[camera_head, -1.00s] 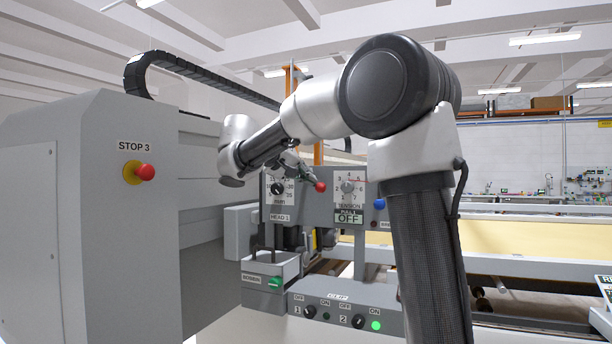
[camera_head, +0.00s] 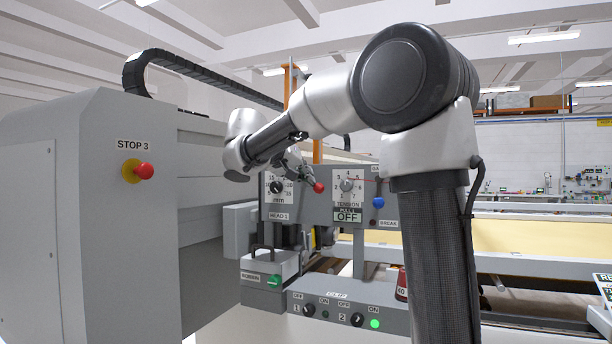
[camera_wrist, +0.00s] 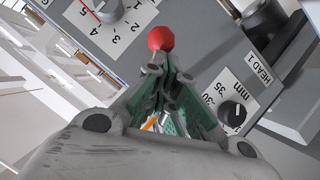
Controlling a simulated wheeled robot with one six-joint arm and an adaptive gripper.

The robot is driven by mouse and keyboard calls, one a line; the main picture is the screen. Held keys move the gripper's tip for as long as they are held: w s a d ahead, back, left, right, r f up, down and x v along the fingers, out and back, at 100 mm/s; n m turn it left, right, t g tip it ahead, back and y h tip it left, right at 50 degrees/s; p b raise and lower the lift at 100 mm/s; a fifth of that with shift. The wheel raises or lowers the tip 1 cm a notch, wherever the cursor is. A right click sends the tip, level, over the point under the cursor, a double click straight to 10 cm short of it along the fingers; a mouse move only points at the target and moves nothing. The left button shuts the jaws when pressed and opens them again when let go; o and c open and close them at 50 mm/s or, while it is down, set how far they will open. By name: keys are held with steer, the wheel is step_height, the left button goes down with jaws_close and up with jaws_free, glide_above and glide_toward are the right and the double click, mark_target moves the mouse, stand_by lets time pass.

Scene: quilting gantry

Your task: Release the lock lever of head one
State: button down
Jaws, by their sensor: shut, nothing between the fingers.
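The lock lever of head one shows as a red ball knob (camera_head: 319,187) in front of the head panel, between the mm dial and the tension dial. In the wrist view the red knob (camera_wrist: 161,38) is just beyond my fingertips. My gripper (camera_head: 308,178) is shut with nothing held, close beside the knob. In the wrist view its green-grey fingers (camera_wrist: 162,75) point at the knob. I cannot tell whether they touch it. The lever's arm is mostly hidden by the fingers. The HEAD 1 label (camera_head: 279,216) is below the mm dial (camera_head: 277,188).
The tension dial (camera_head: 346,186) and a blue knob (camera_head: 377,203) are right of the lever. A bobbin box (camera_head: 268,268) and a switch box (camera_head: 345,310) with a lit green lamp stand below. A grey cabinet with a red stop button (camera_head: 144,171) is at left.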

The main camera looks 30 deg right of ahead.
step_height(320, 180, down, 3)
steer(key=m+t+y, duration=0.1)
steer(key=m+t, duration=0.1)
steer(key=m, duration=0.1)
steer(key=m+t+y, duration=0.2)
steer(key=m, duration=0.1)
steer(key=shift+w+a+r+m+t+y, duration=0.15)
steer(key=shift+r+m+t+y, duration=0.05)
steer(key=shift+m+t+y, duration=0.1)
steer(key=shift+r, duration=0.15)
steer(key=shift+r, duration=0.7)
